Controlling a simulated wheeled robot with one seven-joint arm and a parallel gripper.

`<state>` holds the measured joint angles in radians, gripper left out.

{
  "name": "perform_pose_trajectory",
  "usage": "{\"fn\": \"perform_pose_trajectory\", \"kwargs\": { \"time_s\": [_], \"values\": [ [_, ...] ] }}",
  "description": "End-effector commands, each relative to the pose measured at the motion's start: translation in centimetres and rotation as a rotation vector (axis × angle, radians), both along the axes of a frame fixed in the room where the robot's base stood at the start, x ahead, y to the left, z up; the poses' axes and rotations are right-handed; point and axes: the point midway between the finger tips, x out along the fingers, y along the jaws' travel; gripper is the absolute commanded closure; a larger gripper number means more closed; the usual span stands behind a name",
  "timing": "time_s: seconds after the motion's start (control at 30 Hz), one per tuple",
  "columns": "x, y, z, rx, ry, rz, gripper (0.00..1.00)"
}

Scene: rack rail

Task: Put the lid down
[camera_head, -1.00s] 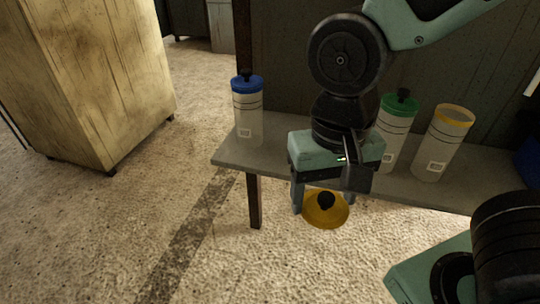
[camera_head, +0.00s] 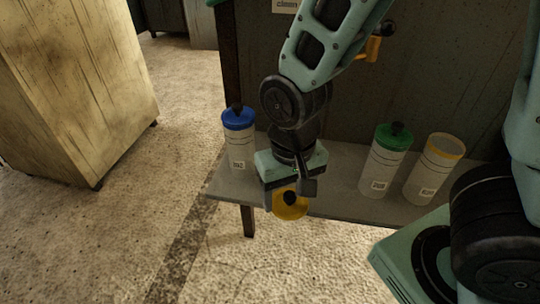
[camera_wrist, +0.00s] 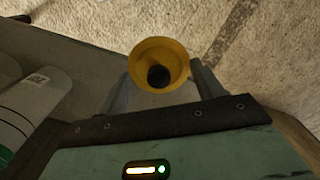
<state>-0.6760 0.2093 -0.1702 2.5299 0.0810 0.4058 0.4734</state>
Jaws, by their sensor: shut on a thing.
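My gripper (camera_head: 288,200) is shut on a yellow lid (camera_head: 290,209) with a black knob. In the wrist view the lid (camera_wrist: 158,56) sits between the two fingers (camera_wrist: 160,85), knob facing the camera. The lid is at the front edge of the grey shelf (camera_head: 335,200); I cannot tell whether it touches the shelf. A clear jar with a yellow rim and no lid (camera_head: 432,172) stands at the shelf's right side.
A blue-lidded jar (camera_head: 238,140) stands at the shelf's left end. A green-lidded jar (camera_head: 384,165) stands beside the open jar. Shelf room is clear between the blue and green jars. A wooden cabinet (camera_head: 70,90) stands left on the floor.

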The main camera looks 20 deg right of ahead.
Motion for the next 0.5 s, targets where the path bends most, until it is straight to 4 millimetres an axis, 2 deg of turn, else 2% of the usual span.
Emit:
{"fn": "perform_pose_trajectory", "kwargs": {
  "time_s": [0.03, 0.27, 0.3, 0.5],
  "values": [
    [0.3, -0.1, 0.8, -0.004, 0.005, -0.002, 0.55],
    [1.5, -0.6, 0.6, -0.002, 0.006, -0.006, 0.55],
    [2.9, -0.7, -0.1, 0.001, 0.0, -0.008, 0.55],
    [8.0, -1.4, -0.2, 0.001, -0.001, -0.006, 0.55]
  ]
}}
